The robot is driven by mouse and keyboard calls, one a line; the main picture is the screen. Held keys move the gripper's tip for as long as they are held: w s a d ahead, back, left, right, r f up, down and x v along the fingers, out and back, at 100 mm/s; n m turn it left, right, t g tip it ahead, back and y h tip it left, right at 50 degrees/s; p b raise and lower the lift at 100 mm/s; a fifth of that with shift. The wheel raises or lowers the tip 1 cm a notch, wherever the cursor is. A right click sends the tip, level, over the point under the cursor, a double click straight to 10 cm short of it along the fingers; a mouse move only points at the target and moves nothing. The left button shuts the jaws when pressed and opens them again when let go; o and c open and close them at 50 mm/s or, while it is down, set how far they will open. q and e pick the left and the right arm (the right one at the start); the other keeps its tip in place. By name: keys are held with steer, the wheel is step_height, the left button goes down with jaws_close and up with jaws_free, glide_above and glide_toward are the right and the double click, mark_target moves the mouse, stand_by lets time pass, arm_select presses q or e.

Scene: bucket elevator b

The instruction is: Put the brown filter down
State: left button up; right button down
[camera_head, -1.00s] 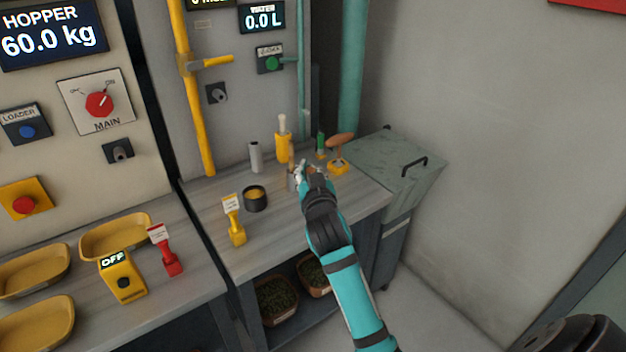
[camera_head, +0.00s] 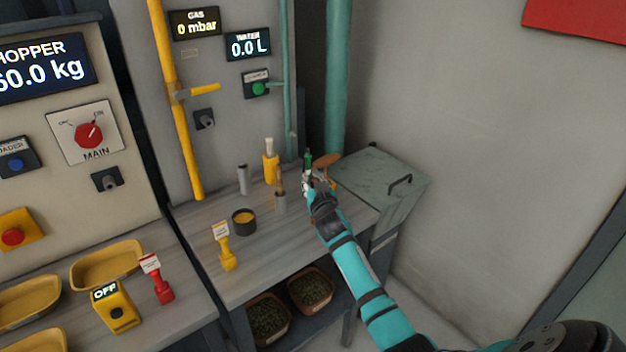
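My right gripper (camera_head: 308,186) is low over the far right part of the grey workbench (camera_head: 275,245), next to an orange-brown rounded piece (camera_head: 326,161) on a yellow base and a green-topped item (camera_head: 307,160). The fingers are small and partly hidden by my own wrist, so I cannot tell whether they are open or shut. I cannot make out a brown filter clearly; a small brown patch shows near the fingertips, and I cannot tell whether it is held. My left gripper is not in view.
A metal cup (camera_head: 280,203) with a brown-topped item stands left of the gripper. Beyond it are a yellow bottle (camera_head: 270,168) and a grey cylinder (camera_head: 242,179). A dark pot (camera_head: 244,222) and yellow tag stand (camera_head: 226,250) are nearer. The front right benchtop is clear.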

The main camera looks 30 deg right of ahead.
steer(key=shift+f, duration=0.2)
steer(key=c, duration=1.5)
jaws_free()
steer(key=shift+r, duration=0.1)
steer(key=shift+r, duration=0.1)
steer(key=b+v, duration=0.1)
steer(key=v, duration=1.1)
